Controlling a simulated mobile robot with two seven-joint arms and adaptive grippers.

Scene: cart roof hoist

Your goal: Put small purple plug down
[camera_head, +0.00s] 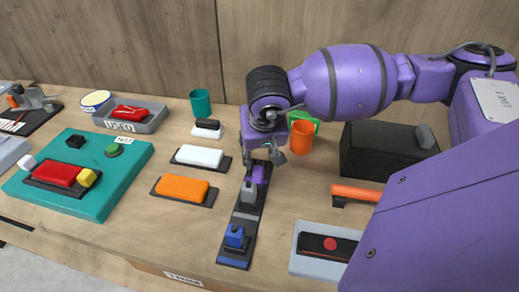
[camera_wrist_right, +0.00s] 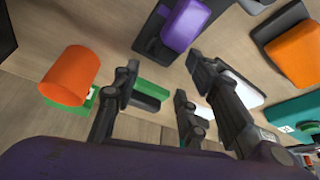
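The small purple plug (camera_head: 260,174) stands on the far end of a dark strip (camera_head: 243,216). A grey plug (camera_head: 248,192) and a blue plug (camera_head: 235,237) stand nearer on the same strip. My right gripper (camera_head: 262,159) is over the far end of the strip, close to the purple plug. In the right wrist view the purple plug (camera_wrist_right: 185,26) is at the top, just beyond the spread fingertips of my right gripper (camera_wrist_right: 162,66). The fingers are apart with nothing held between them. My left gripper is in neither view.
An orange cup (camera_head: 300,138) stands right of my right gripper, with a black box (camera_head: 370,150) beyond it. White (camera_head: 198,156) and orange (camera_head: 182,188) blocks on dark plates lie left of the strip.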

